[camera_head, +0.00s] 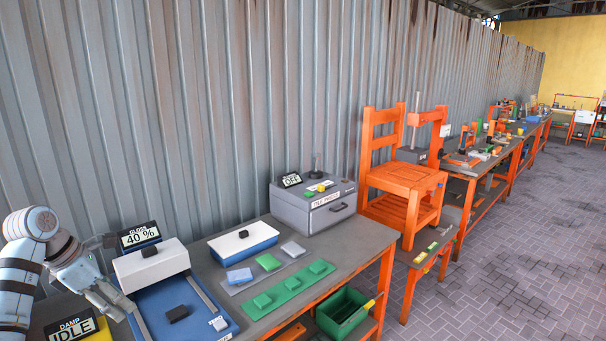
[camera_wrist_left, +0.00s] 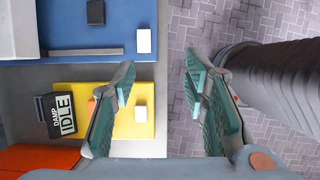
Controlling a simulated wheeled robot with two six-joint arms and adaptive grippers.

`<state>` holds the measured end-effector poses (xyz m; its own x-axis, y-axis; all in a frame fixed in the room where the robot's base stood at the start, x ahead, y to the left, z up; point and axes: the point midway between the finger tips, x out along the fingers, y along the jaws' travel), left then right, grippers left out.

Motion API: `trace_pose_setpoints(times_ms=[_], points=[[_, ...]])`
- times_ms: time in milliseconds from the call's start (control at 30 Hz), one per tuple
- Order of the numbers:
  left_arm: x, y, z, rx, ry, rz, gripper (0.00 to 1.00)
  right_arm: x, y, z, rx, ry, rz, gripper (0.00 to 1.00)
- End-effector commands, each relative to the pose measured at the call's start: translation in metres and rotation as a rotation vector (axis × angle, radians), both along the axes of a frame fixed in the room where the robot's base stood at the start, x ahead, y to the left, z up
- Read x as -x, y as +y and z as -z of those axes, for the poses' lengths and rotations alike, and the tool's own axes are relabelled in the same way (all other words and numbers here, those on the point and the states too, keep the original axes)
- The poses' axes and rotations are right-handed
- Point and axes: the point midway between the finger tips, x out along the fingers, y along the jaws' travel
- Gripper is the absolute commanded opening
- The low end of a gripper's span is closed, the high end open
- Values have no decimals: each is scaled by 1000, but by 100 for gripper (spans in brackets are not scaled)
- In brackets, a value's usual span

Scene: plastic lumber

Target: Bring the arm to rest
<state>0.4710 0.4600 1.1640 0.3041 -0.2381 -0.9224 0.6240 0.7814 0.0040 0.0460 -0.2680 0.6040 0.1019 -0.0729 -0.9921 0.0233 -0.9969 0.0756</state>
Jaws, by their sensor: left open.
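My left arm comes in from the left in the head view, and its gripper (camera_head: 112,304) is low over the left end of the workbench (camera_head: 345,252). In the left wrist view the gripper (camera_wrist_left: 159,82) has its teal-padded fingers spread wide, with nothing between them. Below the gap I see the bench edge and paved floor. The left finger overlaps a yellow plate (camera_wrist_left: 122,116) with a white block on it. My right gripper is not in view.
Beside the gripper are a blue tray machine (camera_head: 168,300) and a "GLOSS 40 %" sign (camera_head: 140,235). A "DAMP IDLE" sign (camera_wrist_left: 62,114) stands by the yellow plate. Further right are a grey tile drawer box (camera_head: 312,205), green tiles (camera_head: 290,290) and an orange chair (camera_head: 405,185). Paved floor (camera_head: 500,260) is open at right.

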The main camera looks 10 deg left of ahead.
Motion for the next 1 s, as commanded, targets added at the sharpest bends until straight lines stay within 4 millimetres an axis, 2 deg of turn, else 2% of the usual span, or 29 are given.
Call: trace_pose_setpoints(times_ms=[367,567,667,767,800,833,900,967,1000], points=[[-26,-50,45,196,-54,-5,41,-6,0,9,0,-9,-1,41],[-43,-96,85,420,-91,-64,41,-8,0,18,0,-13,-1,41],[-52,-128,113,603,-103,-145,41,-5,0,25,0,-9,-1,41],[-61,-165,158,898,-89,-345,41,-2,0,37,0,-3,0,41],[-63,-176,185,1059,-65,-496,41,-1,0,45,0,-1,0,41],[-63,-180,208,1179,-42,-635,41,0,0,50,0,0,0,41],[-57,-174,260,1388,9,-954,41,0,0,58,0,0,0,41],[-45,-165,301,1500,51,-1194,41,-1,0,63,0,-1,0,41],[-35,-158,328,1553,77,-1343,41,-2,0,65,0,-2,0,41]])
